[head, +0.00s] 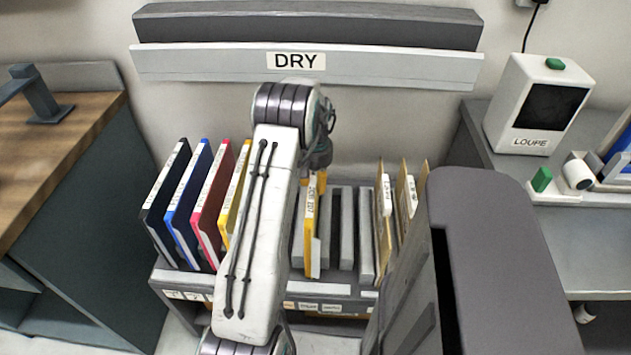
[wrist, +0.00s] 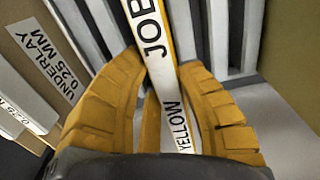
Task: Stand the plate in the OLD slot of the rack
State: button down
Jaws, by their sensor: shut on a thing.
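My gripper (wrist: 163,64) has ribbed yellow fingers, shut on both sides of a thin plate (wrist: 155,32). The plate's white edge label reads JOB and YELLOW in the wrist view. In the head view the plate (head: 313,235) stands upright at the middle of the rack (head: 335,289), its lower end among the grey dividers. Whether it rests on the slot floor I cannot tell. My arm hides part of the rack and most of my gripper there. The small labels on the rack's front are too small to read, so I cannot pick out the OLD slot.
Black (head: 160,205), blue (head: 188,205), red (head: 212,210) and yellow (head: 235,195) plates stand in the rack's left part. Tan underlay sheets (head: 382,235) stand to the right of the held plate. Empty grey slots (head: 347,225) lie between. A DRY rail (head: 390,65) hangs behind.

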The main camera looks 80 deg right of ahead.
jog(key=shift+f, duration=0.3)
dwell(0.6)
jog(key=c, duration=0.9)
grip_release()
jog(key=shift+o, duration=0.2)
notch_tip(320, 180, up, 12)
jog(key=shift+a, duration=0.1)
notch_tip(320, 180, up, 5)
jog(key=p, duration=0.4)
dwell(0.8)
